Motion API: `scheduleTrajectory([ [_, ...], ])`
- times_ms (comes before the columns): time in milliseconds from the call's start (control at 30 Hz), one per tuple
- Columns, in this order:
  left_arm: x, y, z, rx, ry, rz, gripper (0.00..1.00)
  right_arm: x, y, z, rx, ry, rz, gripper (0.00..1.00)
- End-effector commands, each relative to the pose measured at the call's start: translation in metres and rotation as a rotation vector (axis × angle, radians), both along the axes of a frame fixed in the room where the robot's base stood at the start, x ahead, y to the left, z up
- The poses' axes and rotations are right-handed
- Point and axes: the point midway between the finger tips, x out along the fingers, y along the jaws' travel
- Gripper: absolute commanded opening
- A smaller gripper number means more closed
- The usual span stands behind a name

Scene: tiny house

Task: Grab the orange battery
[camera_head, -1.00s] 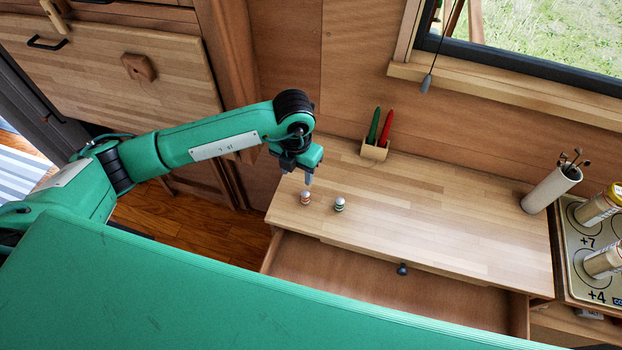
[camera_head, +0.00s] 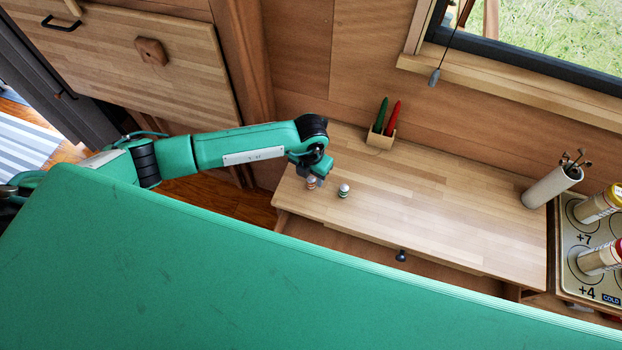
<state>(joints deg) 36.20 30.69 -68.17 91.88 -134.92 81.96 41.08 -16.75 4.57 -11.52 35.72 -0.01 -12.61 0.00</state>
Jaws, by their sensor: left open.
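The orange battery (camera_head: 311,184) is a small white cylinder with an orange band, standing near the left end of the wooden counter top. A similar battery with a green band (camera_head: 344,191) stands just to its right. My left gripper (camera_head: 314,177) is open and down at the orange battery, covering part of it. Whether the fingers touch it or stand around it cannot be told. My right gripper is not in view.
A small holder (camera_head: 381,139) with a green and a red item stands at the back. A pale cylinder (camera_head: 552,187) with sticks stands at the right. The middle of the counter (camera_head: 440,195) is clear.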

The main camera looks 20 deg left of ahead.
Motion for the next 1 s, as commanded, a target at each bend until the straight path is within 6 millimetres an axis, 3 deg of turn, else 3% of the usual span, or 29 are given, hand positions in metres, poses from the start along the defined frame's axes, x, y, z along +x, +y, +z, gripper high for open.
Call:
scheduleTrajectory([
  [33, 0.0, -0.002, -0.002, 0.001, 0.003, 0.001, 0.48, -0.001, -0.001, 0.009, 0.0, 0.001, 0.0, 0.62],
  [233, 0.001, -0.001, -0.024, 0.001, 0.001, 0.001, 0.48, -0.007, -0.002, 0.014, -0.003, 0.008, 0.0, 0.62],
  [500, 0.001, -0.001, -0.028, 0.0, 0.0, 0.0, 0.48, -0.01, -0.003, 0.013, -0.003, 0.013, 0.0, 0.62],
  [767, 0.001, -0.001, -0.027, 0.0, 0.0, 0.0, 0.0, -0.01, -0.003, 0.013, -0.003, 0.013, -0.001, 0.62],
  [1000, 0.001, -0.001, -0.027, 0.0, 0.0, 0.0, 0.0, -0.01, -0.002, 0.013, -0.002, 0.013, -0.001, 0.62],
])
